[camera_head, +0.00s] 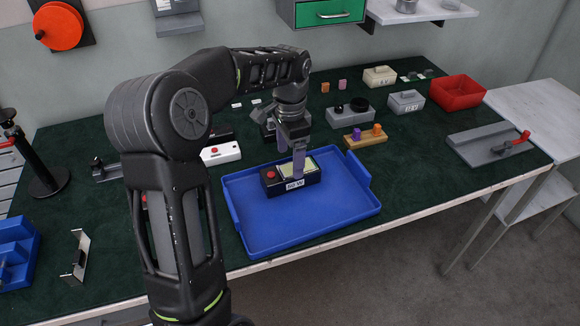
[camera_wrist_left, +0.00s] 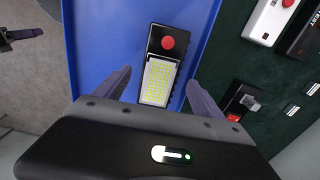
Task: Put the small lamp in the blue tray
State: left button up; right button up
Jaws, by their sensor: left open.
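The small lamp (camera_head: 290,178) is a black housing with a red button, a pale yellow-green LED panel and a white label on its front. It sits inside the blue tray (camera_head: 320,220), toward the back. My left gripper (camera_head: 297,160) is over the lamp, pointing down. In the left wrist view the lamp (camera_wrist_left: 162,75) lies between the two open fingers, with gaps visible on both sides. The far finger is partly hidden in the head view. Part of my right gripper (camera_wrist_left: 22,34) shows at the left edge of the left wrist view; its opening is unclear.
A white box with a red button (camera_head: 221,152) stands behind the tray. An orange-and-purple-knobbed block (camera_head: 366,138) is near its back right corner. Grey boxes, a red bin (camera_head: 458,92) and a grey clamp fixture (camera_head: 487,145) stand farther right. Green mat right of the tray is clear.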

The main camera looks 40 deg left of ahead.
aim_at(290, 170)
pick_arm(q)
notch_tip(290, 170, up, 7)
dwell(0.8)
